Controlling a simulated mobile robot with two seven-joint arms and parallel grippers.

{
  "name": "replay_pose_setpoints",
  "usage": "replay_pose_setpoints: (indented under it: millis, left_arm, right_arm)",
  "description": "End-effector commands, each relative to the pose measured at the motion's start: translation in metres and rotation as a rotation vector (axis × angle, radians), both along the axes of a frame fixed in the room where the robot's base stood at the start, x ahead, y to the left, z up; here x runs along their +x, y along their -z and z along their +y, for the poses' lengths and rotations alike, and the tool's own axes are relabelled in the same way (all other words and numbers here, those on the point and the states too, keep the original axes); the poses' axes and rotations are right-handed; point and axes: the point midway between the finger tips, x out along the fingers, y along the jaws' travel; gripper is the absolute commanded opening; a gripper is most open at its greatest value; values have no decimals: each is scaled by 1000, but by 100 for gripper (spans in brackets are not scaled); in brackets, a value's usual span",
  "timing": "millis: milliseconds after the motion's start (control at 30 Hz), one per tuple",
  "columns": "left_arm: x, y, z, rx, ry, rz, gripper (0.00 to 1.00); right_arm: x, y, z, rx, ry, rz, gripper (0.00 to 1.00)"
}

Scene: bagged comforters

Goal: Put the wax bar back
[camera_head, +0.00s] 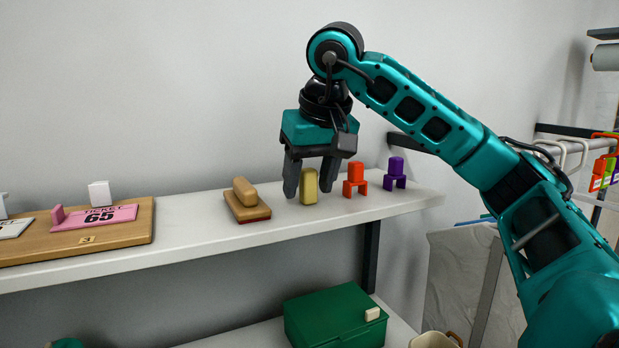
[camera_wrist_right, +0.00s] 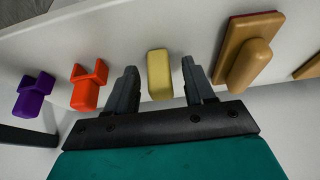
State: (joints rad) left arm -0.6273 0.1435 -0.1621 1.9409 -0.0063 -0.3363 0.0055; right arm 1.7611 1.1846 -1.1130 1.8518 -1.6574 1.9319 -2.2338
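The wax bar (camera_head: 309,187) is a small yellow upright block on the white shelf (camera_head: 200,237). My right gripper (camera_head: 307,188) reaches down over it, with one dark finger on each side. In the right wrist view the wax bar (camera_wrist_right: 159,75) stands between the two open fingers (camera_wrist_right: 160,85), with a gap on both sides. My left gripper does not show.
A wooden-handled brush (camera_head: 247,200) lies left of the wax bar. An orange piece (camera_head: 355,180) and a purple piece (camera_head: 395,173) stand to the right. A wooden board (camera_head: 130,235) with a pink 65 ticket (camera_head: 95,217) is at left. A green box (camera_head: 335,318) sits below.

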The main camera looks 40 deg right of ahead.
Motion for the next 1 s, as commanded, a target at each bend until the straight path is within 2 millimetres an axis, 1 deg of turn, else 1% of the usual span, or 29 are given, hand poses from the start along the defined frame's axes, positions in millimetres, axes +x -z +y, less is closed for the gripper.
replay_pose_setpoints:
  millis: [200,333,500,1000]
  left_arm:
    - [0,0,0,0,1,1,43]
    - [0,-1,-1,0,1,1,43]
    - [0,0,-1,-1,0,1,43]
    - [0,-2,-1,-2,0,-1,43]
  right_arm:
    - [0,0,0,0,0,0,55]
    - [-1,-6,1,0,-1,-2,55]
    - [-10,-30,4,1,-1,-4,55]
    - [-28,-74,9,-1,0,-5,55]
